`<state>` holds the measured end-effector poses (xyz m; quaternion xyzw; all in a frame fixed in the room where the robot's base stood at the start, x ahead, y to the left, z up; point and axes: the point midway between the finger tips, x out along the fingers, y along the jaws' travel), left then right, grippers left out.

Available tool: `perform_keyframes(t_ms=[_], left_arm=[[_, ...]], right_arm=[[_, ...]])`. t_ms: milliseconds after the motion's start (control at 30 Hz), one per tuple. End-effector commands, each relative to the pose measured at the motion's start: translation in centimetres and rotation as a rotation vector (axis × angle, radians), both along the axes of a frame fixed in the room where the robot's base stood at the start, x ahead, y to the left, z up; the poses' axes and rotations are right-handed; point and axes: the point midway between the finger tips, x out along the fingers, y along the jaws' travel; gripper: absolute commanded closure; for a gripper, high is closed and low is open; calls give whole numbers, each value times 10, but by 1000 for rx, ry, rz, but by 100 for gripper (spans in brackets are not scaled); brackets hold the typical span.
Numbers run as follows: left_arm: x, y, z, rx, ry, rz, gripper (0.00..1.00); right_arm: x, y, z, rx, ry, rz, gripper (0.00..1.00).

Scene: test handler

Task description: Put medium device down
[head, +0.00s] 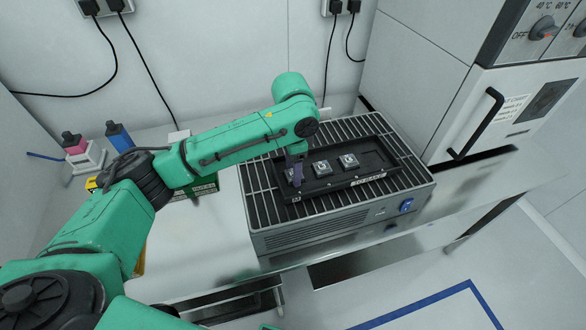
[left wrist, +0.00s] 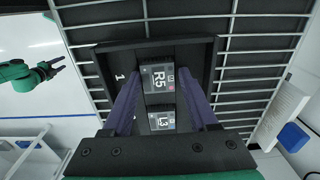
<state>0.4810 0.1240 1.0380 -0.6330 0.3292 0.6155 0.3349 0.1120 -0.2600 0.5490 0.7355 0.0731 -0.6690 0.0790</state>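A grey device labelled R5 (left wrist: 158,78) is at the left end of the black tray (head: 343,186). It also shows in the head view (head: 297,181). My left gripper (head: 296,170) reaches down there, its purple fingers close along both sides of R5 in the left wrist view (left wrist: 160,74). It looks shut on R5. I cannot tell whether R5 rests fully on the tray floor. A device labelled L3 (left wrist: 162,121) lies beside it, the middle one in the head view (head: 322,168). A third device (head: 348,160) lies further right. My right gripper (left wrist: 56,68) is open and empty, away from the tray.
The tray lies on a grey machine with a slatted top (head: 270,208). A white cabinet with a black handle (head: 476,124) stands close on the right. Pink (head: 75,146) and blue (head: 119,136) bottles stand at the left. The tray's right end has bare room.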

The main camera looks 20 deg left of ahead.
Motion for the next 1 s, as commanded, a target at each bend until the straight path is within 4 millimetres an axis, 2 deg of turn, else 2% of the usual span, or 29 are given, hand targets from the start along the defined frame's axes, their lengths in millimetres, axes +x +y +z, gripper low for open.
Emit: perform_keyframes(t_ms=[33, 333, 467, 567, 700, 833, 900, 1000], left_arm=[[-9, -1, -15, 7, 37, -7, 19], [-9, -1, -15, 7, 37, -7, 19], [-9, -1, -9, 8, 37, -8, 19], [-7, -1, 6, 7, 32, -7, 19], [-6, -2, 45, 4, 24, -8, 19], [-5, 0, 90, 9, 21, -5, 19], [-5, 0, 105, 9, 21, -4, 19], [-6, -1, 119, 7, 24, -4, 19]], right_arm=[[0, 0, -3, 1, 0, 0, 50], [0, 1, -3, 1, 0, 1, 50], [0, 1, -7, 2, 0, 0, 50], [0, 1, -11, 2, 0, 0, 50], [0, 1, -20, 2, 0, 0, 50], [0, 2, -15, 2, -1, 0, 50], [0, 2, -13, 2, -1, -1, 50], [0, 2, -12, 2, -1, -1, 50]])
